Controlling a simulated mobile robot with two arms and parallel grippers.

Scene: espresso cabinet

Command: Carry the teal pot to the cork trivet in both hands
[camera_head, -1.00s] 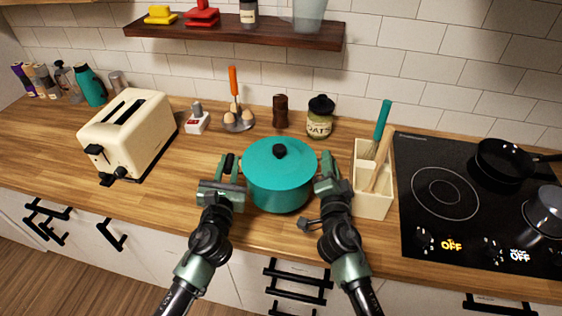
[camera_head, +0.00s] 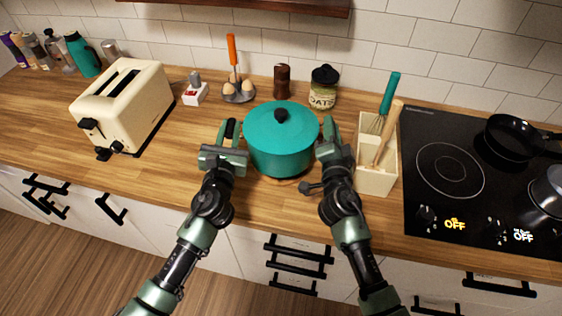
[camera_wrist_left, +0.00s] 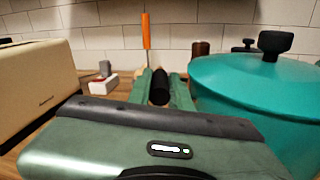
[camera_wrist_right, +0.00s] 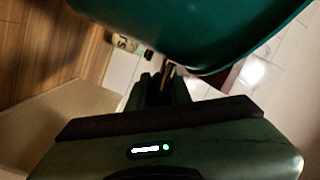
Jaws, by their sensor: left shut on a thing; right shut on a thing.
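The teal pot (camera_head: 280,150), with its lid and black knob on, is level in front of me near the counter's front edge. My left gripper (camera_head: 231,132) is at the pot's left side, shut on its handle; the left wrist view shows the fingers around a black grip (camera_wrist_left: 160,86). My right gripper (camera_head: 328,132) is at the pot's right side, shut on the other handle, which is mostly hidden. A tan rim, seemingly the cork trivet (camera_head: 290,181), shows just below the pot's front. Whether the pot touches it, I cannot tell.
A cream utensil box (camera_head: 376,180) stands close to the right of my right gripper, beside the black hob (camera_head: 440,205). A cream toaster (camera_head: 122,105) is at the left. An egg holder (camera_head: 238,95), a brown shaker (camera_head: 282,82) and an oats jar (camera_head: 323,88) stand behind the pot.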

